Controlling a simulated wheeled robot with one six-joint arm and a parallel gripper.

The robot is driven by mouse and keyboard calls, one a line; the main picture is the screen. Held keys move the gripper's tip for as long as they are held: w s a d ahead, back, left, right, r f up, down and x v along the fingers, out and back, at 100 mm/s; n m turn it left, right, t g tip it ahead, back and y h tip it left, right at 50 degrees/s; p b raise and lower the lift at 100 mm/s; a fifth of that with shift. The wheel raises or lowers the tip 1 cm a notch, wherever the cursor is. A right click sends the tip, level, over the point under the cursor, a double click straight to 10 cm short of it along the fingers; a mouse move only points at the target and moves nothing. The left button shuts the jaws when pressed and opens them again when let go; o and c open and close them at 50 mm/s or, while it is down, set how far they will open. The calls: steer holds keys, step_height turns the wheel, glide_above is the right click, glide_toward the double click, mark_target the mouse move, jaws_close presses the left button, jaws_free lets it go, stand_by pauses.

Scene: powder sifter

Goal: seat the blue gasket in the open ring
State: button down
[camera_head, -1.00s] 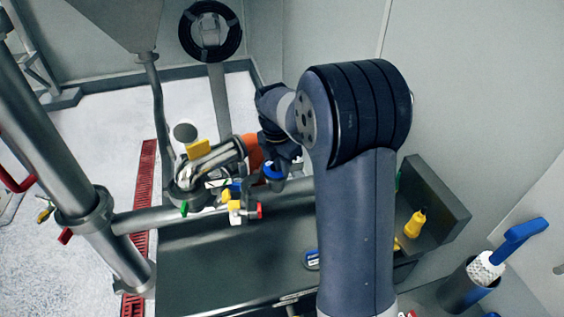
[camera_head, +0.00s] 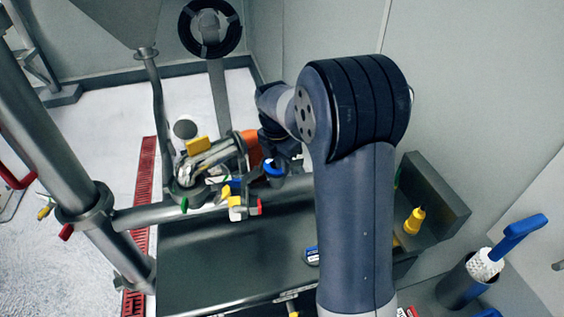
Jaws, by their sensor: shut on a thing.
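A small blue round piece, which looks like the blue gasket (camera_head: 274,168), shows at the end of my arm. My dark gripper (camera_head: 283,163) is beside it and appears shut on it; the fingertips are small and partly hidden, so the exact grip is hard to see. The steel sifter assembly (camera_head: 215,156) lies to the left of the gripper. A ring-like steel part (camera_head: 186,189) at its lower left may be the open ring, but its opening is not clear. The gasket is apart from that part, to its right.
A yellow block (camera_head: 198,145) and an orange part (camera_head: 250,146) sit at the sifter. Small coloured clamps (camera_head: 237,203) stand in front. A dark bench (camera_head: 215,260) is largely bare below. A thick steel pipe (camera_head: 45,140) rises at left; a yellow bottle (camera_head: 414,221) stands right.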

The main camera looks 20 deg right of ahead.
steer(key=shift+f, duration=0.65)
stand_by(0.8)
steer(key=c, duration=1.4)
jaws_free()
steer(key=shift+o, duration=0.2)
step_height(320, 180, up, 11)
steer(key=a+b, duration=0.1)
steer(key=shift+s+b, duration=0.25)
steer(key=shift+b, duration=0.1)
steer(key=shift+f, duration=0.25)
steer(key=f, duration=0.3)
steer(key=f+p, duration=0.1)
steer(key=f, duration=0.3)
steer(key=d+f, duration=0.1)
steer(key=f, duration=0.2)
steer(key=shift+w+f, duration=0.25)
steer(key=shift+r+p, duration=0.3)
